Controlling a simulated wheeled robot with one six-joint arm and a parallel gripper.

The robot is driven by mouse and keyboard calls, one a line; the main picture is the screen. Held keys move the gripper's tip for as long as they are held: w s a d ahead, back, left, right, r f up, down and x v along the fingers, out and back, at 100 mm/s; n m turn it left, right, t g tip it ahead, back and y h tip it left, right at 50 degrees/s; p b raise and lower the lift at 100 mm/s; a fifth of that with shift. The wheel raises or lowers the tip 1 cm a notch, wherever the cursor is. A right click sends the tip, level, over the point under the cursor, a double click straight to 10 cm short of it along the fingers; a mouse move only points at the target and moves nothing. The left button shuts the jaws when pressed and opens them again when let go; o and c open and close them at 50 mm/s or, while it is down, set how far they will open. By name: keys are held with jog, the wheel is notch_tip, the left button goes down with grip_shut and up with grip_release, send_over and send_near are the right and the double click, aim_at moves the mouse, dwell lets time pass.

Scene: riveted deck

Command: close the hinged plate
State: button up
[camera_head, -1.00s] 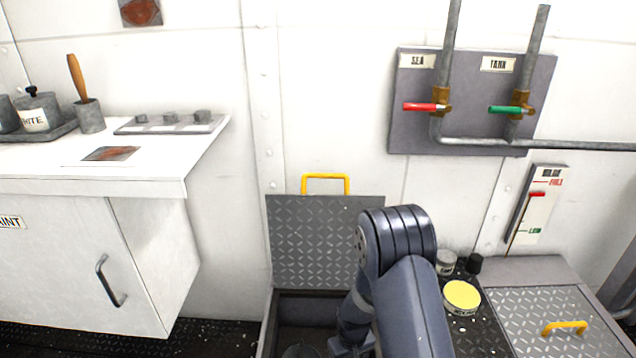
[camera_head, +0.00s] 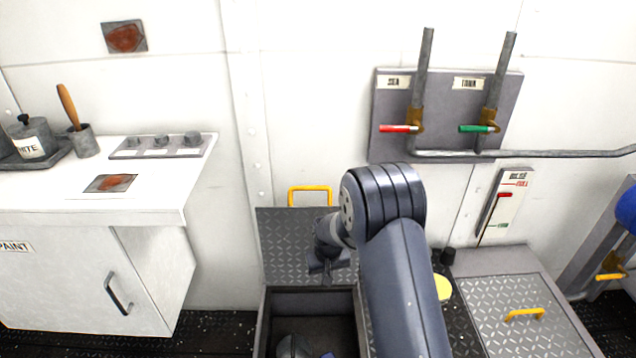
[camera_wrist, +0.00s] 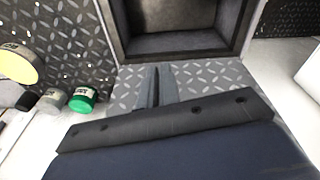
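The hinged plate (camera_head: 290,243) is a grey diamond-tread lid with a yellow handle (camera_head: 310,188) on its upper edge. It stands open, raised against the wall behind a dark open compartment (camera_head: 312,305). My gripper (camera_head: 328,266) is in front of the plate's lower right part. I cannot tell whether it touches the plate. In the wrist view the plate (camera_wrist: 215,72) lies behind my gripper's fingers (camera_wrist: 154,84), which are together with nothing between them. The compartment (camera_wrist: 178,42) shows above them there. My arm hides the plate's right part in the head view.
A second tread plate (camera_head: 490,300) with a yellow handle lies flat at right. Cans, including a yellow-topped one (camera_head: 442,288), stand between the plates, partly behind my arm. A white cabinet (camera_head: 90,280) stands at left. Valve pipes (camera_head: 420,80) are on the wall above.

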jog(key=w+r+p, duration=0.3)
jog(key=r+p, duration=0.1)
jog(key=r, duration=0.4)
jog(key=w+a+r+m+t+p, duration=0.1)
jog(key=r+p, duration=0.3)
jog(key=r, duration=0.5)
jog(key=w+a+r+m+p, duration=0.1)
jog(key=w+r+p, duration=0.3)
jog(key=r, duration=0.5)
jog(key=shift+w+a+r+t, duration=0.1)
jog(key=shift+w+r+t, duration=0.15)
jog(key=shift+w+t, duration=0.15)
grip_shut()
jog(key=x, duration=1)
jog(key=shift+p, duration=0.45)
jog(key=shift+s+f, duration=0.1)
jog(key=shift+s, duration=0.05)
